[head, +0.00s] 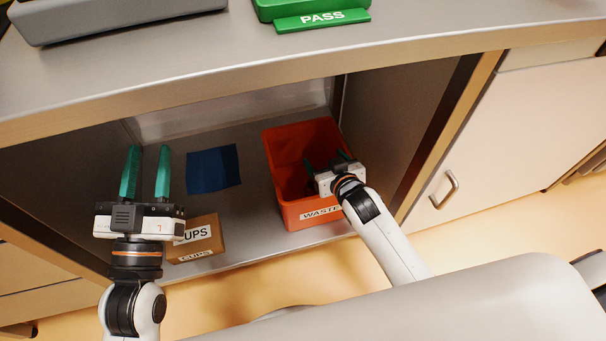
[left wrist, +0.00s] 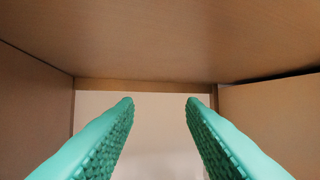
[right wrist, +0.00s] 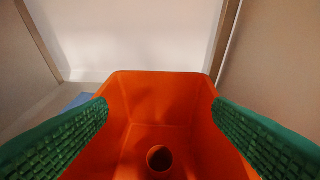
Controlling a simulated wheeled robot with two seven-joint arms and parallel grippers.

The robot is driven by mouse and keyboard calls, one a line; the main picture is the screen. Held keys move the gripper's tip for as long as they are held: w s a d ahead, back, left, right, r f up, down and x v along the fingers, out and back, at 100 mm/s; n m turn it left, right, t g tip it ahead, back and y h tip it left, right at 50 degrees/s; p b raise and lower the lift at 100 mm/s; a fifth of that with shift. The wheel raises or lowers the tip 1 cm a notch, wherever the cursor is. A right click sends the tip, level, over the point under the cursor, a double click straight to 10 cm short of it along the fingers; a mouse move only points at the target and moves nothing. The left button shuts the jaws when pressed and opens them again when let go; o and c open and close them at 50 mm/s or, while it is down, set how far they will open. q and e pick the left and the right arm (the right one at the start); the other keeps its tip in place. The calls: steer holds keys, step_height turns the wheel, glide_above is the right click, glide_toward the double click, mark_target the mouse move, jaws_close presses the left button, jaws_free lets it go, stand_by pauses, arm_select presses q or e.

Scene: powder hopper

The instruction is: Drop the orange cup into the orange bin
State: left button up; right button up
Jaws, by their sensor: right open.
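The orange bin (head: 281,184), labelled WASTE, stands inside the cabinet and also fills the lower middle of the right wrist view (right wrist: 117,95). My right gripper (head: 326,160) is open over the bin, its green fingers apart with nothing between them. In the right wrist view a round orange rim with a darker inside, which looks like the mouth of the orange cup (right wrist: 159,158), shows low inside the bin. The cup cannot be made out in the head view. My left gripper (head: 147,150) is open and empty at the left of the cabinet.
A cardboard box (head: 205,242) labelled CUPS sits below my left gripper, partly hidden. A dark blue square (head: 213,168) lies on the cabinet floor between box and bin. The counter edge (head: 250,78) overhangs the opening, with a green PASS tray (head: 318,20) on top.

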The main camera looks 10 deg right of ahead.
arm_select(q)
step_height(320, 180, down, 8)
steer(key=a+g+y+p, duration=0.1)
steer(key=g, duration=0.5)
steer(key=shift+a+y+p, duration=0.15)
steer(key=shift+y+p, duration=0.25)
arm_select(e)
steer(key=v, duration=0.6)
steer(key=shift+s, duration=0.25)
steer(key=shift+r, duration=0.15)
